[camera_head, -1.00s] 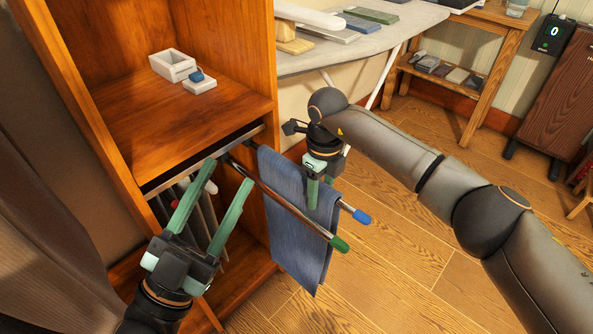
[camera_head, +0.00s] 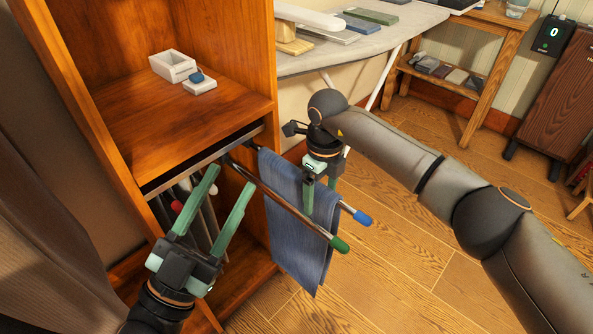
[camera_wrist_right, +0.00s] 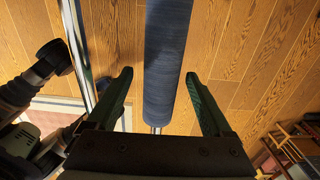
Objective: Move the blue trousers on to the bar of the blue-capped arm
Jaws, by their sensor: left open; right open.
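The blue trousers (camera_head: 298,240) hang folded over the bar of the blue-capped arm (camera_head: 352,211), whose blue end sticks out past the cloth. The green-capped arm (camera_head: 300,216) runs in front of them, nearer the left gripper. My right gripper (camera_head: 319,206) is open above the trousers, fingers pointing down. In the right wrist view the trousers' blue fold (camera_wrist_right: 168,50) lies between its two spread fingers (camera_wrist_right: 158,76), with visible gaps on both sides. My left gripper (camera_head: 232,178) is open and empty, left of the green-capped arm, its fingers pointing up toward the rack.
The wooden closet (camera_head: 190,120) stands at the left, with a small white box (camera_head: 172,67) on its shelf. Other dark garments and a red cap (camera_head: 177,206) show behind my left gripper. An ironing board (camera_head: 370,45) is behind. The wooden floor (camera_head: 420,260) is clear.

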